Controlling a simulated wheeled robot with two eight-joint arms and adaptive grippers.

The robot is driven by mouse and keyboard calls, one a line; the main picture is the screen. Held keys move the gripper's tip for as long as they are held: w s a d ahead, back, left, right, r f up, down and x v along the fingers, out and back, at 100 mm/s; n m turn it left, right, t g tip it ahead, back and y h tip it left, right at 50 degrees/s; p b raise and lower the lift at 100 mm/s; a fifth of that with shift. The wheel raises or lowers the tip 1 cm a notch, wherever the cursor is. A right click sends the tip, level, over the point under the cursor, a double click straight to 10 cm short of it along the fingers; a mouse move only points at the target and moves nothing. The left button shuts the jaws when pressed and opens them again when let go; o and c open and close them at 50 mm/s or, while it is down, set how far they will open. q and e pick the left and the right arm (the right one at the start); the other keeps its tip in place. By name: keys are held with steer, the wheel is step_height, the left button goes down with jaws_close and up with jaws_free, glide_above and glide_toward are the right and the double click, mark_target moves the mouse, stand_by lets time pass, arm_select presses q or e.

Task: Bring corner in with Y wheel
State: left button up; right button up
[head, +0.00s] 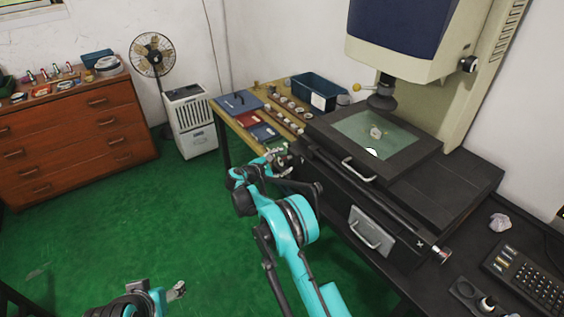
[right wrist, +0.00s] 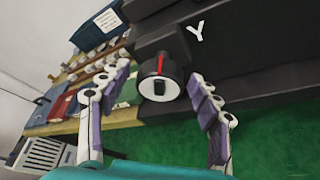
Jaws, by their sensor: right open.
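The Y wheel (right wrist: 158,82) is a dark knob with a pale face and a red mark, below a white letter Y (right wrist: 196,31) on the black stage side. My right gripper (right wrist: 160,74) is open, with one finger on each side of the wheel. Gaps show between fingers and wheel. In the head view my right gripper (head: 279,158) is at the stage's left end, and the wheel is hard to make out there. A small pale piece (head: 376,132) lies on the stage glass (head: 352,128). My left gripper (head: 176,290) hangs low over the floor; its jaw state is unclear.
The measuring machine's lens (head: 382,97) hangs above the glass. A second knob (head: 440,255), near an X mark, is at the stage's front right. A bench with a blue bin (head: 318,92), folders and rings stands behind my right gripper. A keypad (head: 527,277) lies at right.

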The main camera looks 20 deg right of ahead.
steer(key=v, duration=1.2)
